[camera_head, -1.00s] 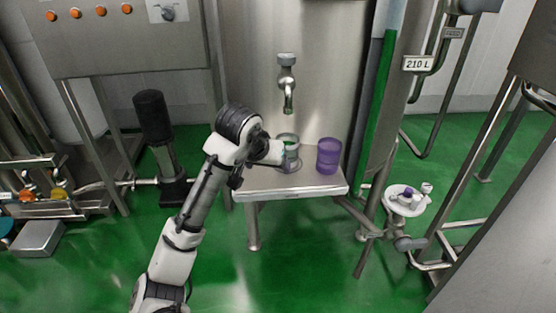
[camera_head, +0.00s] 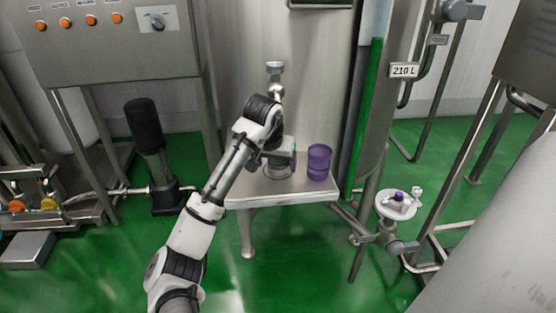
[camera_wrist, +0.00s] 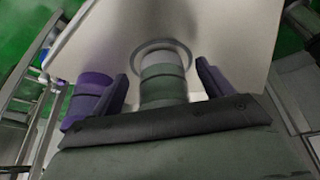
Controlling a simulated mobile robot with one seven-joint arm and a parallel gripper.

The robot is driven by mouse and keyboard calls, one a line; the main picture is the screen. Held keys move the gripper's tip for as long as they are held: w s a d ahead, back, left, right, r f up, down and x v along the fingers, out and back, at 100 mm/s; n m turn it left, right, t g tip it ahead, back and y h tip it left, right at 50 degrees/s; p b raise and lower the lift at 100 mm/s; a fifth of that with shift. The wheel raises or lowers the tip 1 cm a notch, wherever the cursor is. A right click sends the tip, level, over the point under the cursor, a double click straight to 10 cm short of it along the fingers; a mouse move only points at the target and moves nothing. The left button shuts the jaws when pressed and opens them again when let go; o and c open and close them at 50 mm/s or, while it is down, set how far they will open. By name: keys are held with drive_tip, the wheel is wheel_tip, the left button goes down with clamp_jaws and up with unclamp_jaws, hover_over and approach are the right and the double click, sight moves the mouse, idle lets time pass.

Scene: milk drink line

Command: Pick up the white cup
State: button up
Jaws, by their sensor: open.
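A pale cup (camera_wrist: 160,58), white at its far end and grey-green nearer me, shows between the two fingers of my gripper (camera_wrist: 161,75) in the wrist view. The fingers are open, one on each side of the cup, with a visible gap. The cup's near part is cut off by the gripper body. It stands at a round metal ring (camera_wrist: 178,43) on the steel shelf (camera_wrist: 112,38). In the head view my gripper (camera_head: 281,158) hides most of the cup.
A purple translucent cup (camera_head: 319,162) stands on the same shelf, close beside my gripper; the wrist view also shows it (camera_wrist: 88,98). A metal tap (camera_head: 275,72) is above the shelf. A white round plate (camera_head: 396,204) with small parts is at the right.

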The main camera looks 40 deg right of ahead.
drive_tip(key=shift+w+d, duration=0.6)
drive_tip(key=shift+d, duration=0.35)
drive_tip(key=shift+d+f, duration=0.1)
drive_tip(key=shift+f, duration=0.45)
drive_tip(key=c, duration=1.3)
